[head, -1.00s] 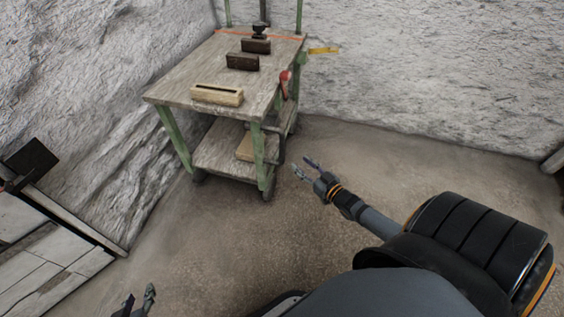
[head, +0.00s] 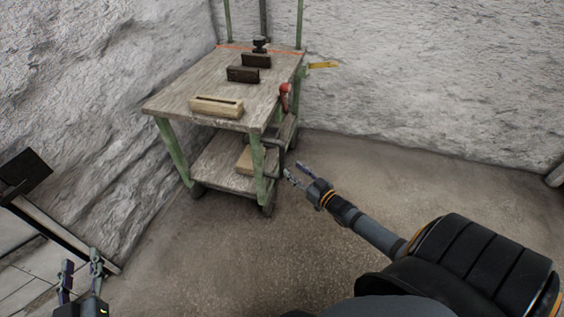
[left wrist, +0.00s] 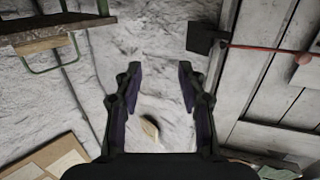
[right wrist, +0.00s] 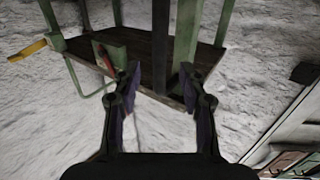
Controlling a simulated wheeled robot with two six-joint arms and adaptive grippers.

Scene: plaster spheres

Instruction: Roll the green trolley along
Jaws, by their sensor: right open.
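The green trolley (head: 172,152) stands against the rough wall, with green legs, a worn wooden top and a lower shelf on dark wheels. Part of it also shows in the left wrist view (left wrist: 45,68) and in the right wrist view (right wrist: 185,40). My right gripper (head: 296,171) is open and empty, just right of the trolley's near right leg in the head view, apart from it as far as I can tell. It is open in the right wrist view too (right wrist: 162,75). My left gripper (head: 81,258) is open and empty at the lower left, well away from the trolley.
On the trolley top lie a pale wooden block (head: 216,107) and dark blocks (head: 243,74). A red-handled tool (head: 284,97) hangs at its right side. A dark plate on a post (head: 25,172) stands at the left. The floor (head: 240,245) in front is clear.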

